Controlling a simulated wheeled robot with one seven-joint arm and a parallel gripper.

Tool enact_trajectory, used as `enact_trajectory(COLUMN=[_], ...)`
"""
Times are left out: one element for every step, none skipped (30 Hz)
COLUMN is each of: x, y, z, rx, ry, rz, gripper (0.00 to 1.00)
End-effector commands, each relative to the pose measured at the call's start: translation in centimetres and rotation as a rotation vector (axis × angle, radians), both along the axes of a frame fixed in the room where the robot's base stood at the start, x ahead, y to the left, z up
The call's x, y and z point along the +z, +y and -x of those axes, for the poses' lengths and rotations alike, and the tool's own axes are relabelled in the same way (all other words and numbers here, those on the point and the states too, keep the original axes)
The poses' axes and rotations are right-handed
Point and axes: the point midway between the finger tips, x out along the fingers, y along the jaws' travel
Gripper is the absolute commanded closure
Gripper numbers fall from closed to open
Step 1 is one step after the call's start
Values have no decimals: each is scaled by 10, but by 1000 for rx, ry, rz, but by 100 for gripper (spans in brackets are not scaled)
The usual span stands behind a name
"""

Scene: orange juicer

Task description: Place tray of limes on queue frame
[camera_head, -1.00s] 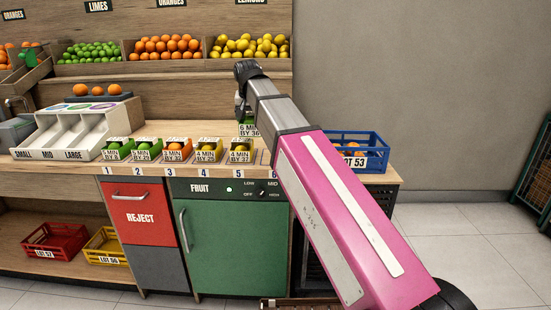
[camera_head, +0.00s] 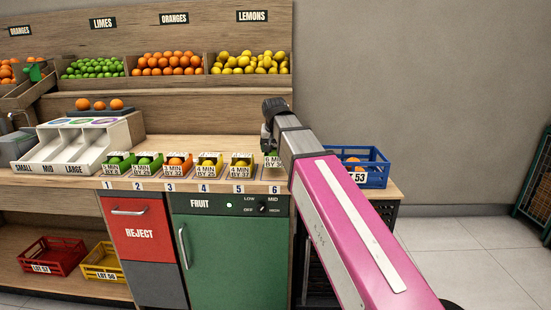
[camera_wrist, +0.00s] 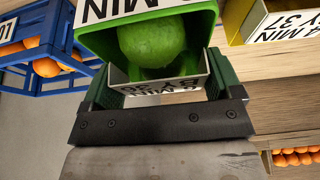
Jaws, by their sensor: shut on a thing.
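My gripper (camera_wrist: 160,88) is shut on a small green tray of limes (camera_wrist: 92,40). A lime (camera_wrist: 152,45) shows inside it, and a white card with "MIN" stands at its edge. In the head view the tray's "6 MIN" card (camera_head: 272,161) shows just above the number 6 on the counter edge, partly hidden by my arm. I cannot tell whether the tray touches the counter. The queue row (camera_head: 222,187) is numbered 1 to 6. Green trays stand at 1 and 2, an orange tray (camera_head: 177,164) at 3, and yellow trays at 4 and 5.
The yellow tray at 5 (camera_head: 241,167) is close on the left of the held tray. A blue crate (camera_head: 375,178) with oranges stands on the right. A white sorter (camera_head: 75,145) stands on the left. Fruit bins (camera_head: 170,64) line the back.

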Motion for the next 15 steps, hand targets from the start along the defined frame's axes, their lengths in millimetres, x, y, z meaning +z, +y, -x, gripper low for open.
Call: enact_trajectory(x=[-2, -3, -5, -7, -10, -15, -18, -22, -27, -31, -35, -38, -40, -41, -41], y=[-1, -2, -2, -2, -1, -2, -1, -1, -1, -1, -1, -1, -1, -1, -1], z=[0, 0, 0, 0, 0, 0, 0, 1, 0, 0, 0, 0, 0, 0, 0], rx=[0, 0, 0, 0, 0, 0, 0, 0, 0, 0, 0, 0, 0, 0, 0], ry=[0, 0, 0, 0, 1, 1, 2, 2, 1, 1, 1, 1, 1, 1, 0], rz=[0, 0, 0, 0, 0, 0, 0, 0, 0, 0, 0, 0, 0, 0, 0], gripper=[43, 43, 43, 43, 43, 43, 43, 43, 43, 43, 43, 43, 43, 43, 43])
